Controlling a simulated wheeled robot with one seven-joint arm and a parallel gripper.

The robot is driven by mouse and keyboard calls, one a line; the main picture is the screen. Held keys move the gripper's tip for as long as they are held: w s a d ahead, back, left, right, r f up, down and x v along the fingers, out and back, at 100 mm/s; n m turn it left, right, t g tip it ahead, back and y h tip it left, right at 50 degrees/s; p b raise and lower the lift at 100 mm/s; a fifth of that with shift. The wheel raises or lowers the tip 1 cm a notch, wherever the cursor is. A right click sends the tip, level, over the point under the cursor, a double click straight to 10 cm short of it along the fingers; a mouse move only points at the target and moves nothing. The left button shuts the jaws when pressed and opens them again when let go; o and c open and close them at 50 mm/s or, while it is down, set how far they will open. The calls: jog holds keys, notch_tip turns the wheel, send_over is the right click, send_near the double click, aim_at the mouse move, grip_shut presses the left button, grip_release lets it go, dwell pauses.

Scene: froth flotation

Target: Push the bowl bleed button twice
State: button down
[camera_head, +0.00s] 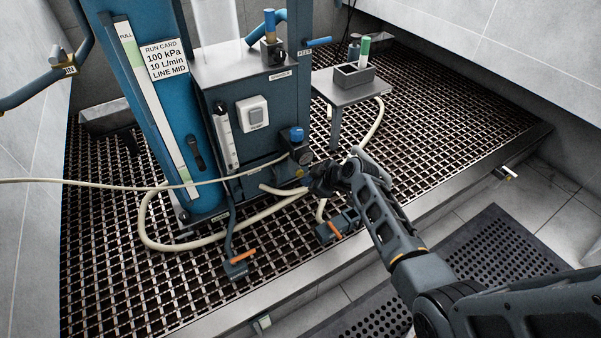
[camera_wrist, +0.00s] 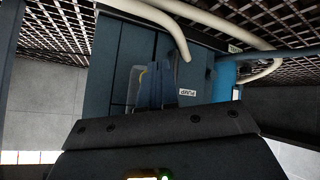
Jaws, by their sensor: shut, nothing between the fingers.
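The regulator unit (camera_head: 302,155) with a blue knob (camera_head: 296,134) on top is mounted at the right side of the blue-grey cabinet in the head view. I cannot make out a bowl or its bleed button; the area under the unit is partly covered by my gripper. My gripper (camera_head: 318,184) is shut and empty, just below and to the right of the unit, close to the cabinet's lower right corner. Whether it touches anything I cannot tell. The wrist view shows the blue cabinet face (camera_wrist: 112,60) close ahead, with a pump label (camera_wrist: 187,92).
Cream hoses (camera_head: 190,243) loop around the cabinet base and near my gripper. Orange-handled valves (camera_head: 240,257) sit low on the grating (camera_head: 110,290). A small side table (camera_head: 345,92) with a holder stands to the right. A blue column (camera_head: 160,110) stands left.

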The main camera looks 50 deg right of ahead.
jog(key=shift+s, duration=0.1)
jog(key=s, duration=0.2)
jog(key=s+a+p, duration=0.1)
jog(key=s, duration=0.1)
jog(key=shift+s+a+p, duration=0.2)
jog(key=shift+s+p, duration=0.1)
jog(key=shift+s, duration=0.1)
dwell(2.6)
